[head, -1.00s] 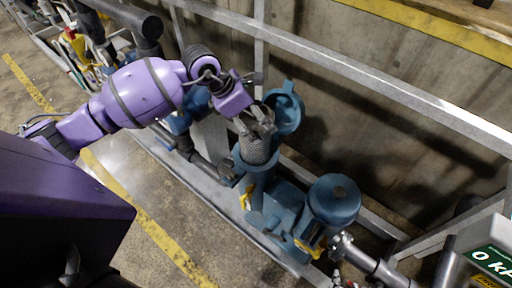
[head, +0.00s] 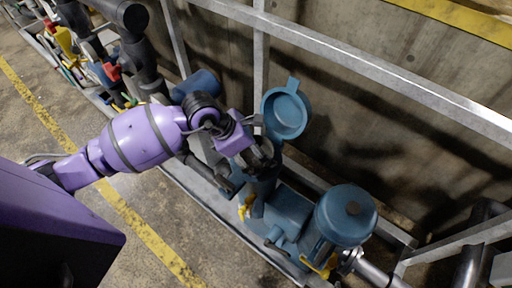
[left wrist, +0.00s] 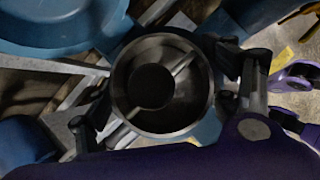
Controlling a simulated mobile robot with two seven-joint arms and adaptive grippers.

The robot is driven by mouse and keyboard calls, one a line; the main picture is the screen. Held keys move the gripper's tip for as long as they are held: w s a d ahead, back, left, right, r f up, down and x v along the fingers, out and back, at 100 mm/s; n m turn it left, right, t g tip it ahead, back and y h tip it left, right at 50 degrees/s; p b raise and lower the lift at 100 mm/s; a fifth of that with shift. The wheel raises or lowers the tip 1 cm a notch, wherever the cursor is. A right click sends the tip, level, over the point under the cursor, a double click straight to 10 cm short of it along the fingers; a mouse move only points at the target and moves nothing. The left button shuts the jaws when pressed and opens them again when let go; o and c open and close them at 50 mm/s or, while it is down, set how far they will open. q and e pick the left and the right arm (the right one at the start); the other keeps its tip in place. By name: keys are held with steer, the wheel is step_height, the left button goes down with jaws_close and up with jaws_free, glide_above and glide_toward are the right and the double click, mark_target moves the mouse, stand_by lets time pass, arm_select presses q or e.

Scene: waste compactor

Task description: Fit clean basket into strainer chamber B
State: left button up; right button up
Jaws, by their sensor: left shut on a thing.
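The basket (left wrist: 190,104) shows in the left wrist view as an open round metal cup with a thin bar across it. My left gripper (head: 259,160) is shut on it, with fingers on opposite sides of its rim. In the head view the gripper is right over the mouth of the blue open chamber (head: 263,187), and the basket is almost wholly hidden by the fingers and chamber. I cannot tell how deep it sits. The chamber's round blue lid (head: 286,113) stands swung open behind it. No letter marking the chamber is readable.
A second blue chamber with a closed domed lid (head: 345,215) stands to the right. A grey metal rail (head: 370,68) and post run behind the chambers, before a concrete wall. Yellow handles (head: 246,207) sit low at the front. The floor at lower left is clear.

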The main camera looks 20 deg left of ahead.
arm_select(q)
steer(key=o, duration=2)
steer(key=shift+s+r, duration=0.1)
steer(key=shift+r, duration=0.05)
steer(key=shift+o, duration=0.5)
steer(key=shift+a+r, duration=0.15)
steer(key=shift+r, duration=0.15)
steer(key=v, duration=1.1)
steer(key=shift+s, duration=0.15)
steer(key=shift+r, duration=0.1)
